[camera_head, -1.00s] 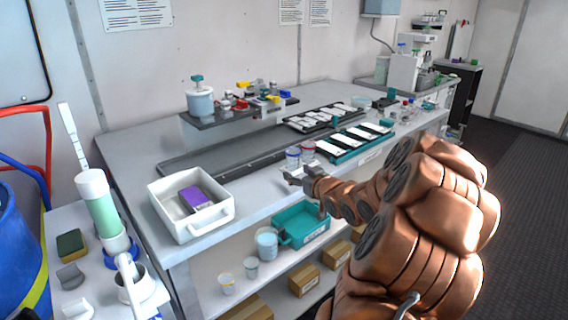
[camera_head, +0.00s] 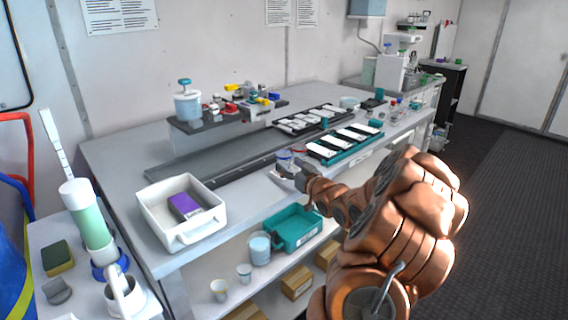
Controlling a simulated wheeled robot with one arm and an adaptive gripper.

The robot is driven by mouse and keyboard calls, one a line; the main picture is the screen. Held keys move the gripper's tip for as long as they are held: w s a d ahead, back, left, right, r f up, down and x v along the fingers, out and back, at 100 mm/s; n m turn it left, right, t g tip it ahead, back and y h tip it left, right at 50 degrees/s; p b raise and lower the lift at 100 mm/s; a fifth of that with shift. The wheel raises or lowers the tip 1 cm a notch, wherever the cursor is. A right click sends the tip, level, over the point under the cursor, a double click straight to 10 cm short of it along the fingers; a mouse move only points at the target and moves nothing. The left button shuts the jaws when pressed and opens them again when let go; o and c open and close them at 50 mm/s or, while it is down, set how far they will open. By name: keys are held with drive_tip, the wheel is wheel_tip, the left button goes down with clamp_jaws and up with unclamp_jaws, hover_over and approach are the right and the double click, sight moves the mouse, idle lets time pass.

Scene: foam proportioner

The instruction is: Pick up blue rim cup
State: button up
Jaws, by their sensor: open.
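A small clear cup with a blue rim (camera_head: 283,157) stands on the bench near its front edge. A similar cup with a red rim (camera_head: 300,152) stands just right of it. My gripper (camera_head: 281,171) is open at the front side of the blue rim cup, with its fingers pointing left. The gripper partly hides the lower part of the cups. I cannot tell whether a finger touches the blue rim cup.
A white tray (camera_head: 152,212) with a purple-topped block (camera_head: 186,206) stands to the left. A teal rack (camera_head: 350,141) lies right of the cups. A teal bin (camera_head: 297,241) and small cups (camera_head: 244,271) stand on the shelf below. The grey channel (camera_head: 215,158) lies behind.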

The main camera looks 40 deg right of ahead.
drive_tip(key=shift+x, duration=1.3)
drive_tip(key=shift+c, duration=0.2)
drive_tip(key=c, duration=0.7)
